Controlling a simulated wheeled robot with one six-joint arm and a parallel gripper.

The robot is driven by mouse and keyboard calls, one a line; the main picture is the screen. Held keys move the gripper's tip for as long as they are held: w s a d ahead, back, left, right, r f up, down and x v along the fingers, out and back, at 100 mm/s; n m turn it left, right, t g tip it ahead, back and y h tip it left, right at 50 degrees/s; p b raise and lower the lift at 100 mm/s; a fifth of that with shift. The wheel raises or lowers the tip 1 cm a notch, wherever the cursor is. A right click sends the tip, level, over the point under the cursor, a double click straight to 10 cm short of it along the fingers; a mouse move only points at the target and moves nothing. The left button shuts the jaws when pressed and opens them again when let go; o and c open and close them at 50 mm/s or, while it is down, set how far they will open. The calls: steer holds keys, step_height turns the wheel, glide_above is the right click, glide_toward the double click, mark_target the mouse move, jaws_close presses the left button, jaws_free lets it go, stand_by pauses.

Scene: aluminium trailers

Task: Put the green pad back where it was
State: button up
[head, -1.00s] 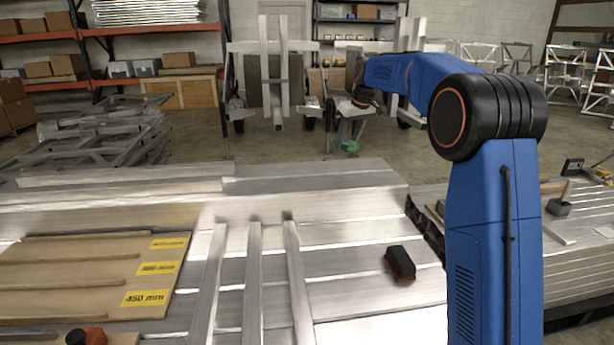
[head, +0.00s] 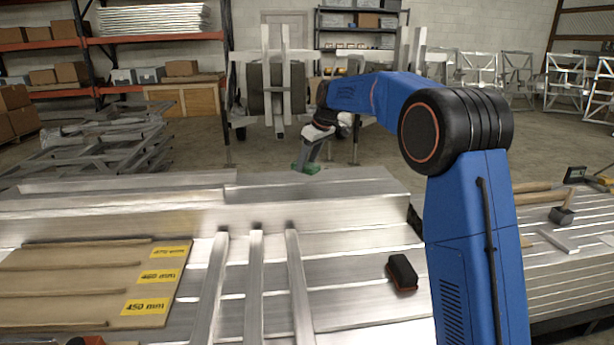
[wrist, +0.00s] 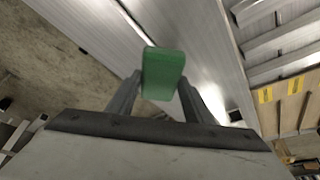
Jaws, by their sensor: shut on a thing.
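The green pad (wrist: 163,73) is held between the two fingers of my gripper (wrist: 160,92) in the wrist view. In the head view the pad (head: 309,168) shows small and green at the tip of my gripper (head: 306,160), by the far edge of the aluminium bench (head: 330,181). My gripper is shut on the pad and points downward. In the wrist view the bench surface lies beyond the pad, with the floor to the left. I cannot tell how high the pad is above the bench.
A tan board (head: 80,285) with yellow millimetre labels lies at the left. Several aluminium bars (head: 256,285) lie mid-bench. A black block (head: 402,272) with a reddish edge sits right of them. A mallet (head: 562,215) and other tools lie on the right-hand bench.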

mark_target(307, 174)
steer(key=shift+f, duration=2.3)
steer(key=shift+f, duration=0.1)
steer(key=o, duration=0.9)
steer(key=shift+o, duration=0.2)
